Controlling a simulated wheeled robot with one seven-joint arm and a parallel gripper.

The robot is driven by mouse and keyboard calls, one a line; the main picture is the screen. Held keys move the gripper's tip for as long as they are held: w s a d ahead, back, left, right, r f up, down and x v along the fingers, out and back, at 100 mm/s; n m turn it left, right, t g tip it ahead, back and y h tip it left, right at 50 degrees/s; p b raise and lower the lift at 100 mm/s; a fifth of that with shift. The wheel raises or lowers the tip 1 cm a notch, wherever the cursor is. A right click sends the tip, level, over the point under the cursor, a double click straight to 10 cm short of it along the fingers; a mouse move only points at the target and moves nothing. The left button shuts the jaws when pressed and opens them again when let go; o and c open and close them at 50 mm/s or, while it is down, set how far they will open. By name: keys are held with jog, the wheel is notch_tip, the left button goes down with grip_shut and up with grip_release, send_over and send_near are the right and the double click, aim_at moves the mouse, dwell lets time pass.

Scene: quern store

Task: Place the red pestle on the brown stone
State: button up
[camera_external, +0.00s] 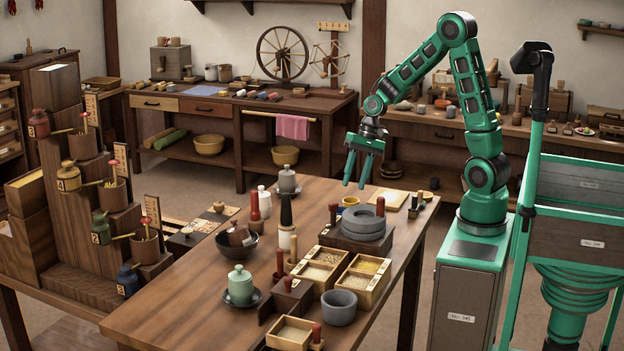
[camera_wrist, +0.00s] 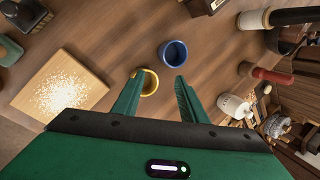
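A red pestle (camera_external: 254,206) stands upright on the table, between the white jar and the dark bowl. In the wrist view the red pestle (camera_wrist: 270,75) shows at the right. A brown, block-like piece (camera_external: 240,236) rests in the dark bowl (camera_external: 224,248); I cannot tell for sure that it is the brown stone. My gripper (camera_external: 354,185) is open and empty, pointing down above the far part of the table, right of the pestle. In the wrist view its fingers (camera_wrist: 155,98) are spread apart, with nothing held between them.
A yellow cup (camera_wrist: 150,82) and a blue cup (camera_wrist: 173,52) stand below my gripper. A floury board (camera_wrist: 35,93) lies at left in the wrist view. The grey quern (camera_external: 364,226), black-and-white mill (camera_external: 287,215) and grain boxes (camera_external: 362,280) crowd the middle. The near left table is clear.

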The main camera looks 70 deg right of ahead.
jog(key=s+d+r+n+h, duration=0.1)
jog(key=s+d+r, duration=0.2)
jog(key=s, duration=0.6)
jog(key=s+d+r+n+g+h, duration=0.1)
jog(key=s+d+r, duration=0.2)
jog(key=s, duration=0.7)
jog(key=s+d+r+n+h, duration=0.1)
jog(key=s+d+r, duration=0.3)
jog(key=s, duration=0.5)
jog(key=shift+s+d+g+h, duration=0.3)
jog(key=shift+d+g, duration=0.1)
jog(key=shift+d, duration=0.45)
jog(key=shift+w, duration=0.1)
